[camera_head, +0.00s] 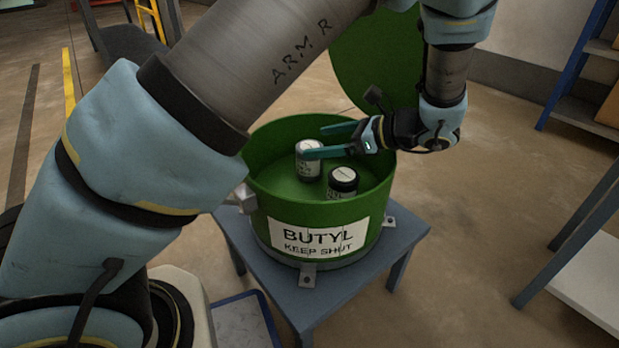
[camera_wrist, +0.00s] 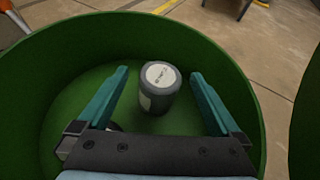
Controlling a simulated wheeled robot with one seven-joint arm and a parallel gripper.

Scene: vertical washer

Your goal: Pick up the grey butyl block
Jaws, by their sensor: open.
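The grey butyl block (camera_head: 308,168) is a short grey cylinder with a pale round label on top. It stands upright inside the green drum (camera_head: 272,203), on its floor. It also shows in the wrist view (camera_wrist: 160,90), between my two fingers, with a gap on each side. My gripper (camera_head: 317,142) is open and reaches into the drum from the right. In the head view its near finger crosses in front of the block's upper part. The fingertips also show in the wrist view (camera_wrist: 160,73). I see no contact with the block.
A second cylinder with a black rim and white top (camera_head: 343,178) stands in the drum, nearer and to the right of the block. The drum's wall surrounds both. Its green lid (camera_head: 365,60) stands open behind. The drum sits on a blue-grey stand (camera_head: 402,240).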

